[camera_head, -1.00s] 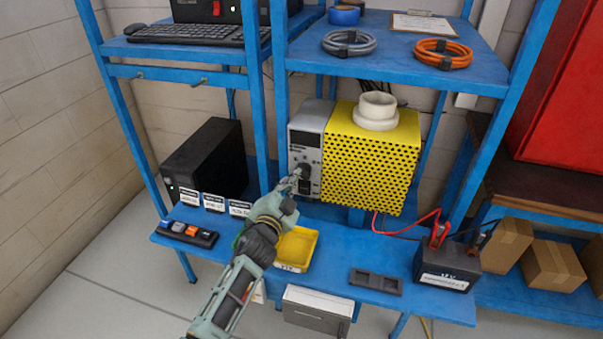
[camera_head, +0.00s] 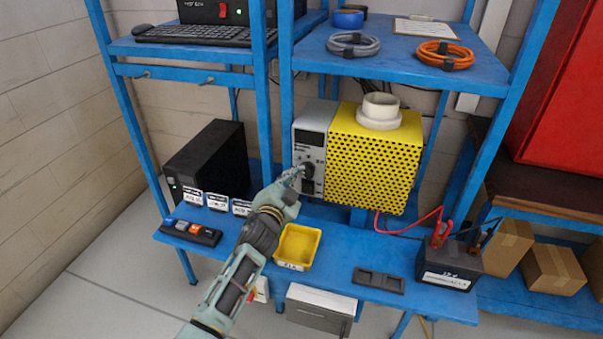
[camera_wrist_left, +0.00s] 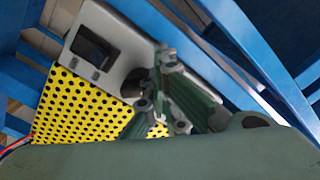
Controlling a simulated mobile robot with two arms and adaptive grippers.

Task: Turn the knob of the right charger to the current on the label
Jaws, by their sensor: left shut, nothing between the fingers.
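The charger has a grey front panel (camera_head: 313,140) with a dark display, and a yellow perforated box (camera_head: 375,155) adjoins it on its right. A dark knob (camera_head: 308,170) is low on the panel. My left gripper (camera_head: 297,173) is shut, its fingertips at the knob; I cannot tell whether they touch it. In the left wrist view the fingers (camera_wrist_left: 166,72) are close in front of the grey panel (camera_wrist_left: 124,52) and cover part of it; the knob is not clear there. A black battery (camera_head: 450,262) carries a white label, too small to read. My right gripper is not in view.
A yellow tray (camera_head: 298,247) and a dark flat holder (camera_head: 378,281) lie on the blue bench (camera_head: 335,266). A black unit (camera_head: 208,160) stands at the left. Blue uprights frame the charger, and a shelf (camera_head: 400,50) with cable coils is above it.

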